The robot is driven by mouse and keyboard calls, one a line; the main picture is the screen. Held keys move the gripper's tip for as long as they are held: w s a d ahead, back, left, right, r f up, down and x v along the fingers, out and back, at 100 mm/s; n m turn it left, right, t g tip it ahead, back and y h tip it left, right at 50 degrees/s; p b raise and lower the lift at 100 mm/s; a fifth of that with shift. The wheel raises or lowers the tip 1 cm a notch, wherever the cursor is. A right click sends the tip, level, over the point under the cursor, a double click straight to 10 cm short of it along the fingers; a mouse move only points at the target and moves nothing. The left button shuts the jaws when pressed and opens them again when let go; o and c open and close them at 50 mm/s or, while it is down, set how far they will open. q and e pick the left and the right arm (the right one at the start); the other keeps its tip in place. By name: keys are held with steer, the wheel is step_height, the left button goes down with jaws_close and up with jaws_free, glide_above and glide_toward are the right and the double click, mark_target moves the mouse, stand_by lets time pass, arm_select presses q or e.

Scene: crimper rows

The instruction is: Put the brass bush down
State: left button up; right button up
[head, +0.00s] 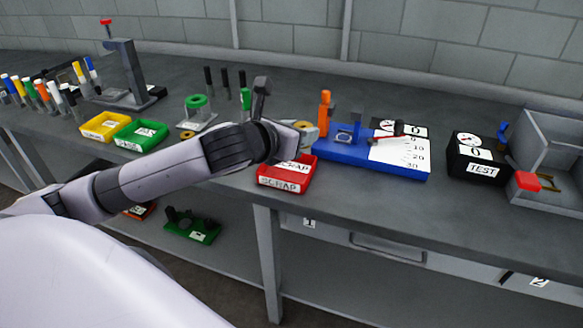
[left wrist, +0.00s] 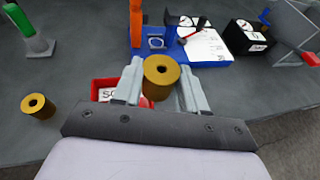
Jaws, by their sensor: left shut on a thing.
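My left gripper (head: 299,132) reaches in over the bench, above the back of the red SCRAP tray (head: 284,186). In the left wrist view its two pale fingers (left wrist: 160,88) are shut on a brass bush (left wrist: 162,72), a short yellow cylinder with a hole through it. Only a little of this bush shows in the head view, behind the fingers. The tray (left wrist: 100,91) is partly hidden beneath the gripper in the left wrist view. A second brass bush (left wrist: 38,106) stands apart on the bench to the left. My right gripper is not in view.
Right of the tray stand an orange post (head: 324,114) and a blue fixture (head: 380,160) with a scale and red lever. Beyond is a black TEST box (head: 478,158). Yellow (head: 104,126) and green (head: 141,135) trays stand left. Bare bench lies along the front edge.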

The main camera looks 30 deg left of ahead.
arm_select(q)
step_height(320, 180, up, 8)
glide_above(284, 177)
steer(key=shift+n+y, duration=0.3)
step_height(284, 177, down, 20)
steer(key=shift+w+f+b, duration=0.1)
steer(key=shift+b, duration=1.05)
steer(key=o, duration=1.2)
steer(key=shift+o, duration=0.2)
